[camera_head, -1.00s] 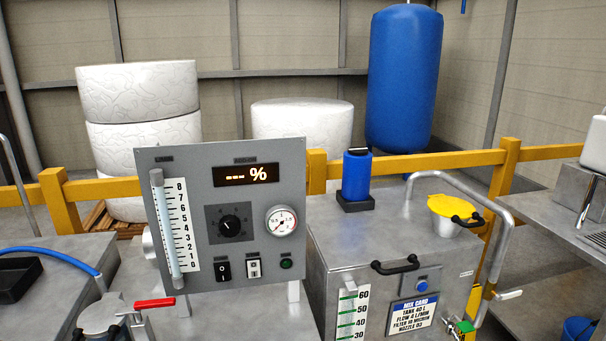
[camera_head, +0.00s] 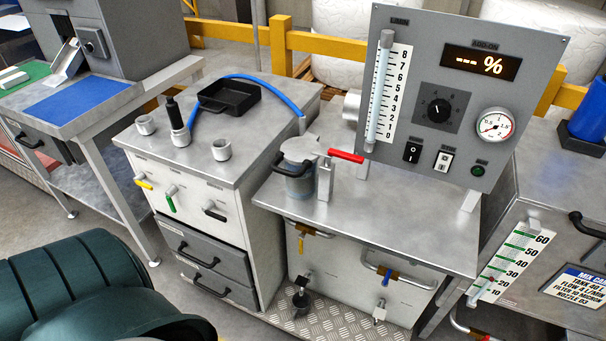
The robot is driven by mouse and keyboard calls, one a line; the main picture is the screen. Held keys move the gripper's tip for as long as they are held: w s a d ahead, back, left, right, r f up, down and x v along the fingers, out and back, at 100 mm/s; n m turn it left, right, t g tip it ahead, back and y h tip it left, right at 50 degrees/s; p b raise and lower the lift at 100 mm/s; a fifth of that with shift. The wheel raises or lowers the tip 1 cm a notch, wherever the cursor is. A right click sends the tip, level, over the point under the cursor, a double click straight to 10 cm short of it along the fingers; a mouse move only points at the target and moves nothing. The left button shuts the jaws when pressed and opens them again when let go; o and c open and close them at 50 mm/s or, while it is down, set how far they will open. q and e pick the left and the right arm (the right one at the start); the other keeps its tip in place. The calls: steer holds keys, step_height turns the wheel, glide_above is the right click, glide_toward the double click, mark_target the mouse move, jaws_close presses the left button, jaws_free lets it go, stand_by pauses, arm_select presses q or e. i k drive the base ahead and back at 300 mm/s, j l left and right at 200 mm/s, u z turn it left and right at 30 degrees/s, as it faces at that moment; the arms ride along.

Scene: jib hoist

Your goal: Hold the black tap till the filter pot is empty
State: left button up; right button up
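A tap with a black lever (camera_head: 213,210) is on the front of the middle cabinet, right of a green-handled and a yellow-handled tap. The filter pot is likely the grey metal pot (camera_head: 299,180) with a black side handle, on the steel bench right of that cabinet. A red-handled clamp (camera_head: 344,156) stands beside it. The pot's inside is hidden, so its level cannot be told. Neither of my grippers is in view.
A blue hose (camera_head: 262,82) and black tray (camera_head: 229,97) lie on the cabinet.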

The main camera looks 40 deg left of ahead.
mark_target(301, 282)
steer(key=u, duration=1.2)
